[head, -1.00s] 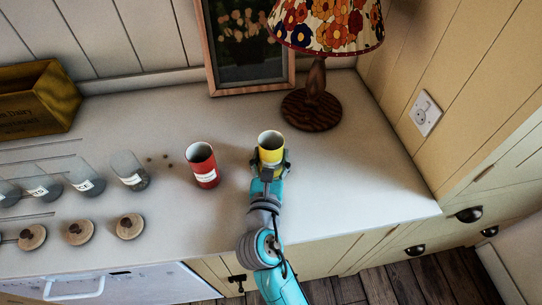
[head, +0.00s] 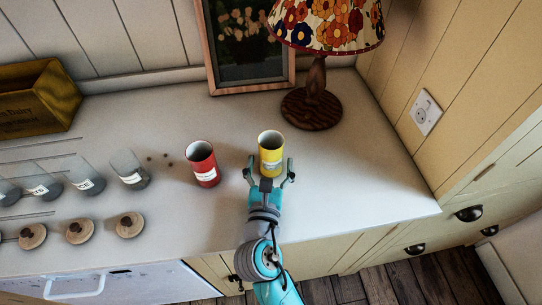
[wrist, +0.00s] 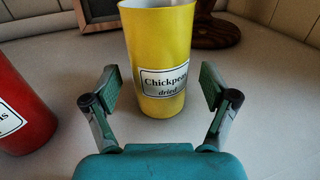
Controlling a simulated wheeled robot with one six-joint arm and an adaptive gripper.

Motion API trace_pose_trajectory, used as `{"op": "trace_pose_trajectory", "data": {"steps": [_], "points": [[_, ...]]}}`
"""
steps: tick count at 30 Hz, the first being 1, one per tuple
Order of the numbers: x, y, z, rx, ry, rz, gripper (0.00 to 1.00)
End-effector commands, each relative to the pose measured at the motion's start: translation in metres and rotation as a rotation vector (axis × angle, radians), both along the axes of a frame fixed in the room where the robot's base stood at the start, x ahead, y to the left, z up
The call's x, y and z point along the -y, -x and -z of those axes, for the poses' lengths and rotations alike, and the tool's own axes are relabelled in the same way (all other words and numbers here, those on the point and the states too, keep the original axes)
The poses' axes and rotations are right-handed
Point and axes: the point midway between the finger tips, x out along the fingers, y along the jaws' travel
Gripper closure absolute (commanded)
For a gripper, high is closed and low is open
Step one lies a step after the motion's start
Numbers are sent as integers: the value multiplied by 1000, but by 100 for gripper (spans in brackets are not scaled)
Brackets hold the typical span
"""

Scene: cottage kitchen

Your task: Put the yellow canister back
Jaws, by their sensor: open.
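The yellow canister (head: 271,154) stands upright and open-topped on the pale counter, in front of the lamp and right of the red canister. In the wrist view the yellow canister (wrist: 158,50) has a white label reading "Chickpeas dried". My gripper (head: 269,170) is open on the near side of it, fingers spread to either side. In the wrist view my gripper (wrist: 160,90) has clear gaps between both finger pads and the canister, and nothing is held.
The red canister (head: 202,164) stands close on the left, also in the wrist view (wrist: 20,112). A lamp (head: 311,108) and a picture frame (head: 213,60) stand behind. Glass jars (head: 128,170) and wooden lids (head: 130,225) lie further left. The counter at right (head: 365,175) is clear.

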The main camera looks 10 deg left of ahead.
Motion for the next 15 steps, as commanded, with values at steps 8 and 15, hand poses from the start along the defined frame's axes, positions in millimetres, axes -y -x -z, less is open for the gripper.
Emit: {"op": "trace_pose_trajectory", "data": {"steps": [8, 15], "points": [[0, 59, 1, -2, 2, -5, 15], [1, 88, 0, -1, 0, -2, 15]]}}
